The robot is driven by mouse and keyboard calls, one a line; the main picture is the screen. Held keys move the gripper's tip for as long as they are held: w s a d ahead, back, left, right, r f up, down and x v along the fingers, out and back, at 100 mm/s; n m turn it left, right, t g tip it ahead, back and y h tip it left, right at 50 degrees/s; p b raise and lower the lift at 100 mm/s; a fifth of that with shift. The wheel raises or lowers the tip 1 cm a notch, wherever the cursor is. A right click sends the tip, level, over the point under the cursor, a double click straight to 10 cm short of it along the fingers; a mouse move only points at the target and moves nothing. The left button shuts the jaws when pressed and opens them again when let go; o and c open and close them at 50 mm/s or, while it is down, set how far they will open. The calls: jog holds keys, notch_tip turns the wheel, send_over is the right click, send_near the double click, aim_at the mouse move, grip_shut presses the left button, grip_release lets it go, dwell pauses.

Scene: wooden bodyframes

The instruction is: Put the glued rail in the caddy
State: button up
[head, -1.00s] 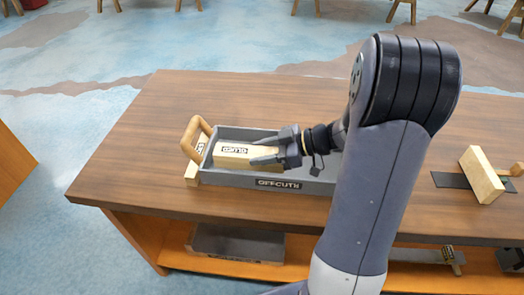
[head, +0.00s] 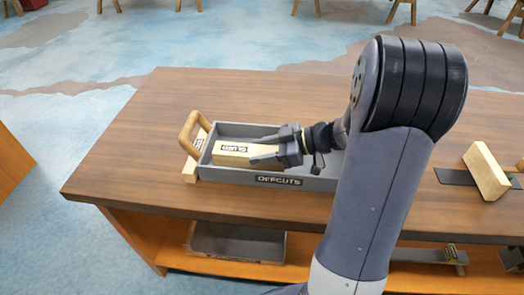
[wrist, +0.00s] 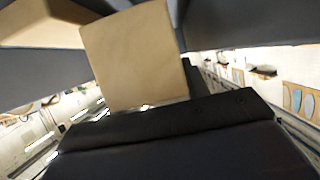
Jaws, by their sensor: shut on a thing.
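A pale wooden rail (head: 234,154) with a dark-lettered label that seems to read GLUED lies within the walls of a grey tray marked OFFCUTS (head: 320,184). My gripper (head: 266,156) is shut on the rail's right end. I cannot tell whether the rail touches the tray floor. In the wrist view a plain tan wooden face, likely the rail (wrist: 138,55), stands beyond the dark gripper body.
The tray and caddy stand on a brown wooden table (head: 130,170); its left part is bare. At the right a wooden board (head: 486,171) stands on a dark mat. A grey bin (head: 235,243) sits on the shelf below. My arm hides the table's middle right.

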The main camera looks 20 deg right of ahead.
jog(key=o, duration=1.2)
jog(key=shift+r, duration=0.1)
jog(key=r+p, duration=0.1)
jog(key=p, duration=0.1)
jog(key=shift+r+p, duration=0.2)
jog(key=shift+p, duration=0.2)
jog(key=b+v, duration=0.1)
jog(key=v, duration=0.6)
jog(key=shift+s+d, duration=0.15)
jog(key=shift+d, duration=0.1)
